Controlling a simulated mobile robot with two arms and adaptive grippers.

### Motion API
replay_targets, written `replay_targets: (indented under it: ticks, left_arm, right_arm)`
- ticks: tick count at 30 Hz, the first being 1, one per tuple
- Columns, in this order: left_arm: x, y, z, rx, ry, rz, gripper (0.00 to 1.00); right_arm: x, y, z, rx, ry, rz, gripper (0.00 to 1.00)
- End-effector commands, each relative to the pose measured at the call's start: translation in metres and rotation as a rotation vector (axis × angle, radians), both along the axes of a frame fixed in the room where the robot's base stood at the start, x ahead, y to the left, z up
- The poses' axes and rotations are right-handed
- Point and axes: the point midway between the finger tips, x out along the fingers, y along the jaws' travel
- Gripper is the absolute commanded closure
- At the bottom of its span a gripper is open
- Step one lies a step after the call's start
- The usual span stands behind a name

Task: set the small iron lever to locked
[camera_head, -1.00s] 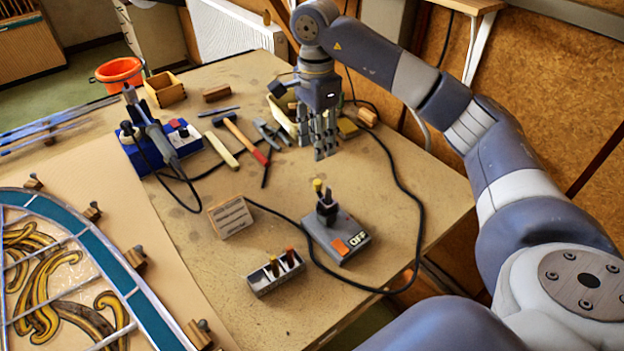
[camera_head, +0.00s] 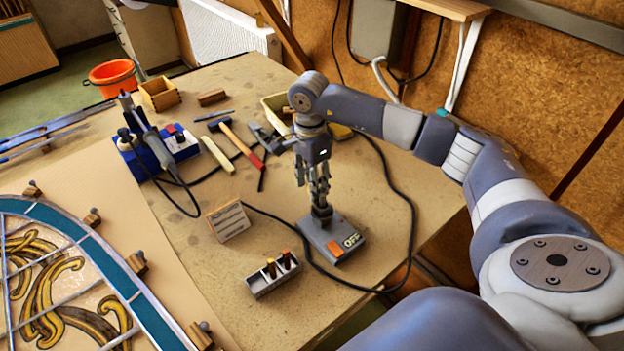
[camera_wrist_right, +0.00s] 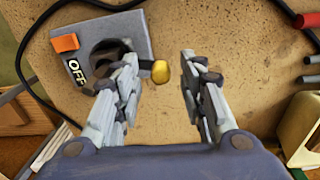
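A grey box (camera_head: 332,242) with an orange switch and an "OFF" label stands on the bench, and a dark upright post (camera_head: 321,213) rises from it. In the right wrist view the box (camera_wrist_right: 133,30) is at the upper left, and a short lever with a yellow knob (camera_wrist_right: 160,71) sticks out from its dark round part. My right gripper (camera_head: 319,192) points down just above the post. In the wrist view its two fingers (camera_wrist_right: 159,62) are apart, with the knob between them, nearer the left finger. The fingers hide the knob in the head view. My left gripper is out of view.
A black cable (camera_head: 412,225) loops around the box's right side. A hammer (camera_head: 240,143) and a blue station (camera_head: 178,147) lie farther back. The leaded panel (camera_head: 70,265) is at left.

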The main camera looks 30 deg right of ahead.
Motion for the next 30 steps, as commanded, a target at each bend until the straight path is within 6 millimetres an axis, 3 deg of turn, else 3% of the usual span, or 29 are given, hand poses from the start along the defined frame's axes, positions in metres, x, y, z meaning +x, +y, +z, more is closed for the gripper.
replay_targets:
  ticks: [3,8,20,30]
  left_arm:
    - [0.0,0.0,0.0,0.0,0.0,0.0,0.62]
    - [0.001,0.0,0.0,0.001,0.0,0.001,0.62]
    - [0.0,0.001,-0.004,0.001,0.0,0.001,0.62]
    - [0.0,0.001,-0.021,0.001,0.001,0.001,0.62]
  right_arm:
    - [0.0,0.0,0.0,0.0,0.0,0.0,0.67]
    - [0.0,0.0,0.0,0.0,0.0,0.0,1.0]
    - [0.0,-0.002,0.0,0.0,-0.002,-0.036,1.0]
    - [-0.004,-0.015,-0.001,0.001,-0.004,-0.254,1.0]
